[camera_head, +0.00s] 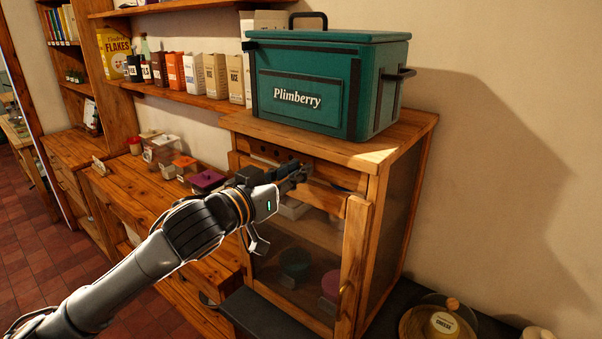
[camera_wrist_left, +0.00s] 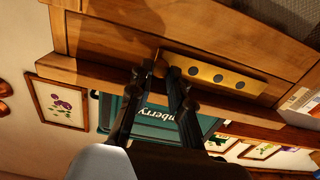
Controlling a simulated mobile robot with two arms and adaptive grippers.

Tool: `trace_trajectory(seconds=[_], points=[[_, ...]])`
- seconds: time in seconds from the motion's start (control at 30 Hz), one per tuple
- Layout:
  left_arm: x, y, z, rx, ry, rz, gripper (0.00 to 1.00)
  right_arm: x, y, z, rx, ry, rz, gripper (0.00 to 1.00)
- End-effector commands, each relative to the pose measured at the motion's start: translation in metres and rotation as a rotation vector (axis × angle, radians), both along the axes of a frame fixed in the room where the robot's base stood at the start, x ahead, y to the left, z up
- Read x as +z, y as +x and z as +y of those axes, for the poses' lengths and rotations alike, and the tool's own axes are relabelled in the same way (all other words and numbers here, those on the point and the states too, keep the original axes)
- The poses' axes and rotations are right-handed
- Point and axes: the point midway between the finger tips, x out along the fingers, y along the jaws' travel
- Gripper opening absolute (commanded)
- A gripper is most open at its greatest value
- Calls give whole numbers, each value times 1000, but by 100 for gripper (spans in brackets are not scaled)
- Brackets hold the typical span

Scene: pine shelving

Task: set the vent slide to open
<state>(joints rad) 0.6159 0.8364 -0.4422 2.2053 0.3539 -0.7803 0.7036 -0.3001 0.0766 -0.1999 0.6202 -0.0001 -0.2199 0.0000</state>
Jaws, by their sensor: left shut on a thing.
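The vent slide (camera_head: 265,152) is a strip with dark round holes, set in the top front rail of the wooden cabinet (camera_head: 362,255). In the left wrist view the slide (camera_wrist_left: 206,75) shows brass-coloured with three dark holes in a row. My left gripper (camera_head: 298,172) reaches the right part of the slide in the head view. In the left wrist view its fingertips (camera_wrist_left: 166,71) are close together at the slide's end, shut on a small part of it, which the fingers hide. My right gripper is not in view.
A green Plimberry cool box (camera_head: 330,85) stands on top of the cabinet, just above my gripper. A shelf of cartons (camera_head: 215,75) hangs behind. A wooden counter (camera_head: 130,190) with small containers is at left. Right of the cabinet is a plain wall.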

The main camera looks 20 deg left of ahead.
Motion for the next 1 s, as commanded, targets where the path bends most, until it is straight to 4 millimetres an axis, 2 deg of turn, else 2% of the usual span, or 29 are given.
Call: trace_trajectory(seconds=[0.03,0.27,0.3,0.4,0.77,1.0], points=[[0,3,6,4,1,2,0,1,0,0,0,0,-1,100],[1,3,8,6,2,-2,0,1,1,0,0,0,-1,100],[1,3,8,6,2,-2,23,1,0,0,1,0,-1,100],[1,3,7,5,2,-2,42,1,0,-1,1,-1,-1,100],[0,-1,8,3,0,0,42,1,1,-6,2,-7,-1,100],[-2,-31,20,4,3,2,42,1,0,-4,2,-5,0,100]])
